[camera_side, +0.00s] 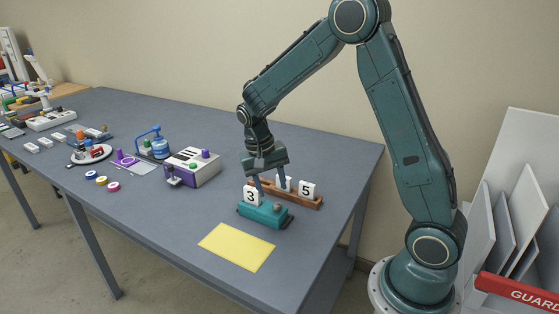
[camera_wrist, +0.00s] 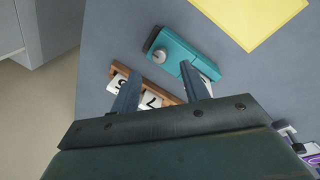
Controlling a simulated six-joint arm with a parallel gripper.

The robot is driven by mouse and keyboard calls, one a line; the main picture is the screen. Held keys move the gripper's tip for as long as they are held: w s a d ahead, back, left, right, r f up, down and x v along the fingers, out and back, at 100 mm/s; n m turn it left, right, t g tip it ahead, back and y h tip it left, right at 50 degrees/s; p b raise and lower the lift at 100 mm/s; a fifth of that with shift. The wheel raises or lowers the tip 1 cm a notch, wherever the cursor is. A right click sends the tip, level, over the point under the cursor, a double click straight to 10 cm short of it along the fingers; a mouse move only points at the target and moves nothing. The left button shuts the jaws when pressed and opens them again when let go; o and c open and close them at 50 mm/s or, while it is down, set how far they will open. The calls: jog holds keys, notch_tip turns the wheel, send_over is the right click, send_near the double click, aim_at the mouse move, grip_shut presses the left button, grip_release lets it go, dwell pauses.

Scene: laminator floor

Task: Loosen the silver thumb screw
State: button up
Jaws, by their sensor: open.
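A small silver-grey knob, which looks like the silver thumb screw (camera_side: 277,207), sits on top of a teal block (camera_side: 257,217) near its right end. The screw also shows in the wrist view (camera_wrist: 159,55), near the block's dark end. A white tile marked 3 (camera_side: 251,196) stands upright at the teal block. My gripper (camera_side: 271,188) is open above and behind the block. I cannot tell the height gap.
A wooden rack (camera_side: 300,198) with white number tiles, one marked 5 (camera_side: 307,191), stands close behind the block. A yellow sheet (camera_side: 237,247) lies in front. A purple and white box (camera_side: 193,168) stands to the left. Bare table lies between box and block.

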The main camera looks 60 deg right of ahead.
aim_at(276, 205)
jog(key=shift+s+d+f, duration=0.1)
jog(key=shift+d+f, duration=0.05)
jog(key=shift+f, duration=0.75)
jog(key=shift+s+d+f, duration=0.1)
jog(key=shift+s+f, duration=0.05)
jog(key=shift+f, duration=0.7)
jog(key=shift+s+d+f, duration=0.1)
jog(key=shift+d+f, duration=0.05)
jog(key=shift+f, duration=0.75)
jog(key=shift+c, duration=0.5)
jog(key=c, duration=0.9)
grip_shut()
